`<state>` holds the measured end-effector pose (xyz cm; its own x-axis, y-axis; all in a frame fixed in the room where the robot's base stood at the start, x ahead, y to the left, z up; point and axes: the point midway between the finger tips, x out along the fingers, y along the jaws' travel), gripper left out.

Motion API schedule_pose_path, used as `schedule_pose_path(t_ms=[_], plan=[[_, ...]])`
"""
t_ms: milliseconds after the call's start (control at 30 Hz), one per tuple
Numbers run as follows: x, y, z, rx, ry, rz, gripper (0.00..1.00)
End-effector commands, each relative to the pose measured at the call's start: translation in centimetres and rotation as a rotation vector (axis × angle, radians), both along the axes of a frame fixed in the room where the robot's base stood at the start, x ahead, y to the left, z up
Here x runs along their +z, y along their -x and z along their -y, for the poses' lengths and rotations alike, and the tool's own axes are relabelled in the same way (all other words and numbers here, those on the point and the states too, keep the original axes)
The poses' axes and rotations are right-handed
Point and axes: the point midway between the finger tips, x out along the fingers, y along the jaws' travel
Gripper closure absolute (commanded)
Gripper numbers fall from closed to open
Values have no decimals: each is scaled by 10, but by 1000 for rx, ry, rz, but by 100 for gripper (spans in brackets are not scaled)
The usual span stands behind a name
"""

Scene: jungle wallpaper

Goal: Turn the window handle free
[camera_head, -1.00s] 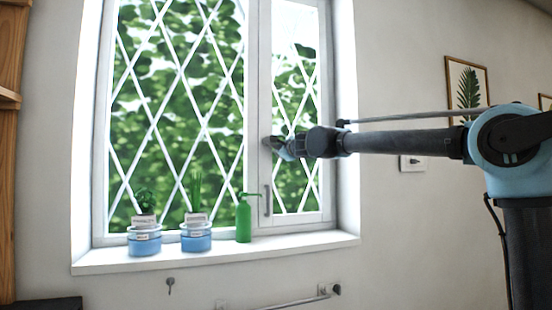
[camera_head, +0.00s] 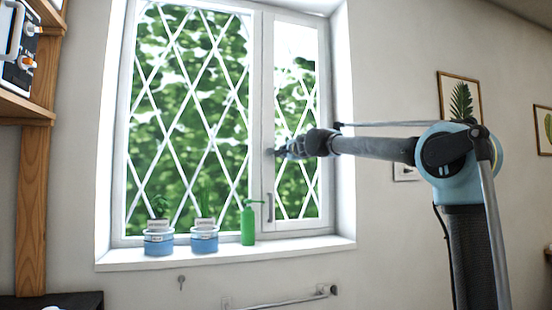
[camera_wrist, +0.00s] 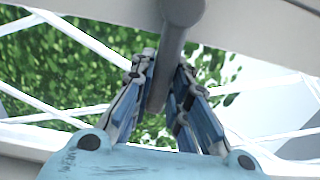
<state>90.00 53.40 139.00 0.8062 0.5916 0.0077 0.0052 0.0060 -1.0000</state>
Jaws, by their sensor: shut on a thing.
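The window (camera_head: 262,110) has a white frame with a fixed pane at left and a narrower sash at right, both with diamond lattice. The grey window handle (camera_wrist: 160,80) shows in the wrist view, its round base at the top and its bar running down between my fingers. My gripper (camera_head: 279,151) is at the left upright of the narrow sash. In the wrist view my gripper (camera_wrist: 163,85) has its blue-padded fingers on either side of the bar, shut on it. In the head view my fingers largely hide this handle. The sash looks closed.
A second grey handle (camera_head: 270,207) sits lower on the same upright. On the sill (camera_head: 300,246) stand a green bottle (camera_head: 247,222) and two blue plant pots (camera_head: 159,244) (camera_head: 204,240). A rail (camera_head: 285,301) is below. A wooden shelf (camera_head: 35,200) stands at left.

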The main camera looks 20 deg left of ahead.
Motion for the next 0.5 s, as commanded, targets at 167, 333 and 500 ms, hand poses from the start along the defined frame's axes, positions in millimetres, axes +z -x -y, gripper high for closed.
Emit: schedule_pose_path(t_ms=[167,333,500], plan=[[1,-5,2,-7,14,11,100],[1,-4,-1,-4,15,13,100],[1,-3,-3,-2,15,13,100]])
